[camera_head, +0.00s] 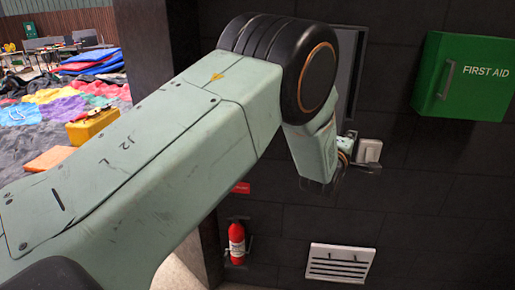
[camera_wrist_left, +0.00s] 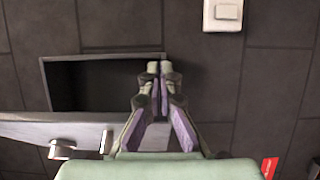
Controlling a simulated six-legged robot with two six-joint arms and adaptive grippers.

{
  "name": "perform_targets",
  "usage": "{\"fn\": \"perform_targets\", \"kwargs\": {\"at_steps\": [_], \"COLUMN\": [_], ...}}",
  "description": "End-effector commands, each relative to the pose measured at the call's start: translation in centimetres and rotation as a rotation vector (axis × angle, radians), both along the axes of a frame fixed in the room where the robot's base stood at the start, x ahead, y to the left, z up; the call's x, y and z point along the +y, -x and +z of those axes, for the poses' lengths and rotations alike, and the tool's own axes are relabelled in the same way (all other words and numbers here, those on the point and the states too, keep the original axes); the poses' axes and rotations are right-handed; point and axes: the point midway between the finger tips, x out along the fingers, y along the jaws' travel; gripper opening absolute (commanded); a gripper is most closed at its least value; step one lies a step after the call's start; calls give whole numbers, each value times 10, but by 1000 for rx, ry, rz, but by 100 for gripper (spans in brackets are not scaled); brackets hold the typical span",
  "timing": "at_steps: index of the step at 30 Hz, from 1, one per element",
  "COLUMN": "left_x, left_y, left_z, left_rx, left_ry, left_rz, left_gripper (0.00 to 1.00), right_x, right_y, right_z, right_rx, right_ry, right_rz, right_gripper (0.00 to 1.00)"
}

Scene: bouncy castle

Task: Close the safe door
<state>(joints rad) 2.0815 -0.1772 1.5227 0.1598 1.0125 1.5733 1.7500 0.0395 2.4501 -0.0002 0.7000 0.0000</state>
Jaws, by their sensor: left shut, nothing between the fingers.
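The safe door (camera_wrist_left: 25,130) stands open, a grey slab with metal knobs along the lower left of that view. My left gripper (camera_head: 365,164) is near the wall, mostly hidden by my wrist; in the wrist view its fingers (camera_wrist_left: 158,68) are together and empty, over the edge of the opening. My right gripper is out of view.
A white wall switch (camera_head: 369,150) is close to my left gripper and also shows in the wrist view (camera_wrist_left: 222,15). A green first aid box (camera_head: 465,77) hangs to the right. A fire extinguisher (camera_head: 237,240) and a white vent (camera_head: 340,264) are lower down.

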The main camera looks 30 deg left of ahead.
Motion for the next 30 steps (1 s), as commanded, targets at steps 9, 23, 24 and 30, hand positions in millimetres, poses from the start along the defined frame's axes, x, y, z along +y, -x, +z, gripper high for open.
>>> {"fn": "perform_targets", "kwargs": {"at_steps": [9, 23, 24, 30], "left_x": [-2, -2, -2, 0], "left_y": [-2, 4, 7, 34], "left_z": [0, 0, 0, -1], "left_rx": [0, 1, 1, 3], "left_ry": [-1, -1, 0, -1], "left_rz": [0, -1, -1, -1], "left_gripper": [0, 0, 0, 0], "right_x": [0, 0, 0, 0], "right_y": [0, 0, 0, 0], "right_z": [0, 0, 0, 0], "right_rx": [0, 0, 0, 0], "right_ry": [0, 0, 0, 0], "right_rz": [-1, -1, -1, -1], "right_gripper": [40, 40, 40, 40]}}
